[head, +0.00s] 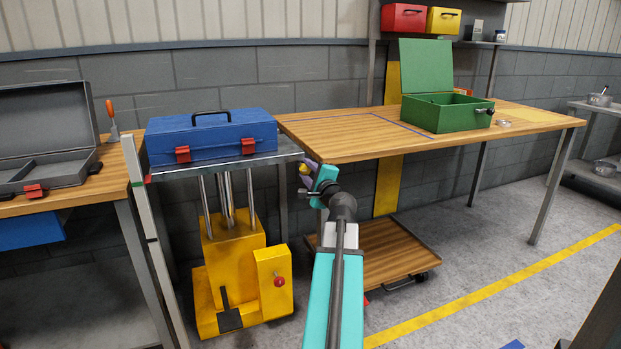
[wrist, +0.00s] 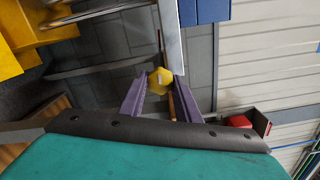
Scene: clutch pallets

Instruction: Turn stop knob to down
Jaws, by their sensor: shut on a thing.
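A yellow stop knob (wrist: 160,80) with a faceted outline sits between the purple fingertips of my gripper (wrist: 162,86) in the wrist view. The fingers touch it on both sides and are shut on it. In the head view my gripper (head: 307,172) is beside the right end of the lift's top, near the wooden table's front left corner. A small bit of the yellow knob (head: 303,168) shows there, mostly hidden by the fingers. I cannot tell which way the knob points.
A blue toolbox (head: 212,137) stands on the lift top above a yellow lift base (head: 215,285) with a red button (head: 279,281). The wooden table (head: 345,137) bears an open green box (head: 447,113). A low wooden cart (head: 390,255) stands under the table. Floor is free at right.

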